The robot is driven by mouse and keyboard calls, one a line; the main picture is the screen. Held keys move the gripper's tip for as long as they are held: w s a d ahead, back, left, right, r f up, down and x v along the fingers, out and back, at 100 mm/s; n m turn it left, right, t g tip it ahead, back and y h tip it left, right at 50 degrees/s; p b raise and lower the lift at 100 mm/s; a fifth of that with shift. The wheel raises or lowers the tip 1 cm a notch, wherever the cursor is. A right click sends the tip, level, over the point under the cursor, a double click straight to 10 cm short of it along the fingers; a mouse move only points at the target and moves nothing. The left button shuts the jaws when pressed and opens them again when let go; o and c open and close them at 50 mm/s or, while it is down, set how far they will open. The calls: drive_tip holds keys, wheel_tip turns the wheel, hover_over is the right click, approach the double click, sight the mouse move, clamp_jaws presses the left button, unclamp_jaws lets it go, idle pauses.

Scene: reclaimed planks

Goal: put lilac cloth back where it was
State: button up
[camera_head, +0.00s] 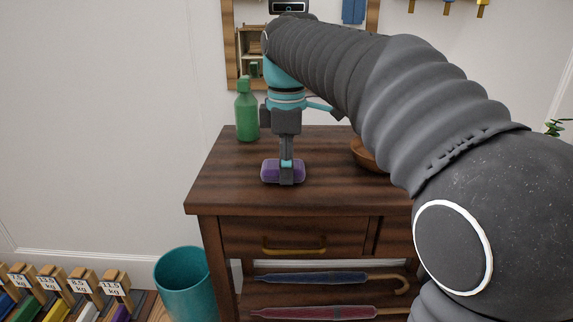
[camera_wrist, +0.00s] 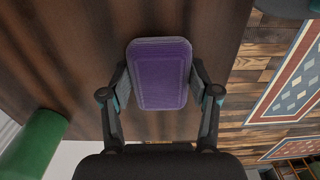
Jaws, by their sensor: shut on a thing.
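The lilac cloth (camera_head: 270,172) is a folded purple pad at the front left part of the dark wooden table top (camera_head: 330,195). My gripper (camera_head: 287,170) points down and is shut on it. In the wrist view the cloth (camera_wrist: 160,75) sits between the two fingers of my gripper (camera_wrist: 160,90), which touch its left and right sides. I cannot tell whether the cloth rests on the table or hangs just above it.
A green bottle (camera_head: 246,112) stands behind and left of my gripper. A brown bowl (camera_head: 362,155) is to the right, partly hidden by my arm. Two umbrellas (camera_head: 325,278) lie below the drawer (camera_head: 300,237). A teal bin (camera_head: 183,285) stands on the floor at left.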

drive_tip(key=shift+f, duration=0.1)
drive_tip(key=o, duration=1.1)
wheel_tip(320, 180, up, 12)
drive_tip(key=p, duration=0.2)
drive_tip(key=shift+p, duration=0.3)
drive_tip(key=s+d+f+m+t, duration=0.2)
drive_tip(key=s+d+f+m, duration=0.5)
drive_tip(key=s+f, duration=0.3)
drive_tip(key=s+d+f+m+t, duration=0.3)
drive_tip(key=s+d+f+m, duration=0.4)
drive_tip(key=s+f+m, duration=0.3)
wheel_tip(320, 180, down, 3)
drive_tip(key=shift+s+r+m+t, duration=0.1)
drive_tip(key=shift+s+m+t, duration=0.2)
drive_tip(key=shift+s, duration=0.15)
